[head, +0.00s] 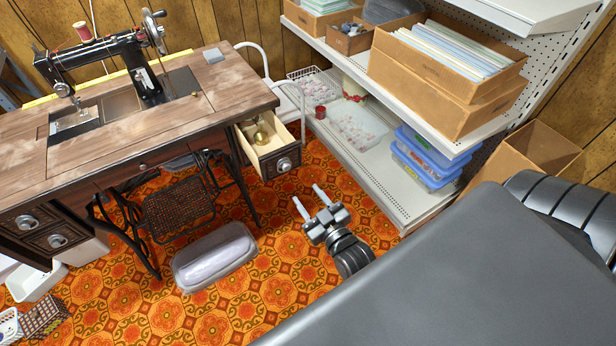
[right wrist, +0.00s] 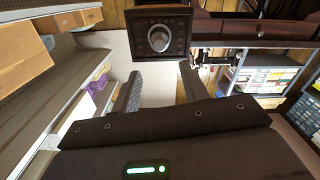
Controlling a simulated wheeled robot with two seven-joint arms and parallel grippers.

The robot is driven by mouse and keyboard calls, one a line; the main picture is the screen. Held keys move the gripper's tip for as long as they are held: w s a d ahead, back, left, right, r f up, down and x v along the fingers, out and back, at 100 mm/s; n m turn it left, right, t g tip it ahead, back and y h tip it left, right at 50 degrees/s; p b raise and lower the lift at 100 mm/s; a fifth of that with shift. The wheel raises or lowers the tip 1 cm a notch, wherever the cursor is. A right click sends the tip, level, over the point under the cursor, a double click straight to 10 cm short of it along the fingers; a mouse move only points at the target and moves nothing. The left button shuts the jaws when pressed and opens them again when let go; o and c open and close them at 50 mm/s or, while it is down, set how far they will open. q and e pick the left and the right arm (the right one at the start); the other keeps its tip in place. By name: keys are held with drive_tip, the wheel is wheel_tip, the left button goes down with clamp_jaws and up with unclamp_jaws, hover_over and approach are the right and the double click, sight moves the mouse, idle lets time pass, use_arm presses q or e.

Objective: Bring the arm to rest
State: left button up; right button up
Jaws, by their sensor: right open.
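My right gripper (head: 308,207) is open and empty. In the head view it hangs above the orange patterned floor, to the right of the treadle sewing table (head: 120,130) and just below its open drawer (head: 262,150). A brass-coloured object (head: 261,136) lies in that drawer. In the right wrist view the two fingers (right wrist: 160,88) stand apart, and the drawer front with its round knob (right wrist: 160,37) shows beyond them. No contact between gripper and drawer is visible. My left gripper is not in view.
A metal shelf (head: 375,165) with cardboard boxes (head: 445,75) and blue plastic boxes (head: 428,160) stands at the right. The sewing machine (head: 100,60) stands on the table. Open floor surrounds my right gripper.

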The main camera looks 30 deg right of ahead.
drive_tip(key=shift+f, duration=0.1)
drive_tip(key=s+a+f+g+y+p, duration=0.1)
drive_tip(key=s+f+g+p, duration=0.4)
drive_tip(key=f, duration=0.8)
drive_tip(key=s+a+f+g+y+p, duration=0.1)
drive_tip(key=s+f+g+p, duration=0.4)
drive_tip(key=f, duration=0.8)
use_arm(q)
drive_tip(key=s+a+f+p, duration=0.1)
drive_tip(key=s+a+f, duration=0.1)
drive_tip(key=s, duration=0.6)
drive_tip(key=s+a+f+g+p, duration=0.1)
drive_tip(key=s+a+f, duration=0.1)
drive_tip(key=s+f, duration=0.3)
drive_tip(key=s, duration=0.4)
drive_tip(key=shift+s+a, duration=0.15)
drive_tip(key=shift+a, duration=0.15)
use_arm(e)
drive_tip(key=s+d+f+g, duration=0.2)
drive_tip(key=s+f, duration=0.1)
drive_tip(key=s, duration=0.5)
drive_tip(key=s+d+f+g+h, duration=0.1)
drive_tip(key=s+d+f+g, duration=0.1)
drive_tip(key=s, duration=0.6)
drive_tip(key=s+d+f+g, duration=0.3)
drive_tip(key=s+f, duration=0.1)
drive_tip(key=s, duration=0.4)
drive_tip(key=shift+s+n+h, duration=0.2)
drive_tip(key=shift+n+h, duration=0.1)
drive_tip(key=shift+h, duration=0.1)
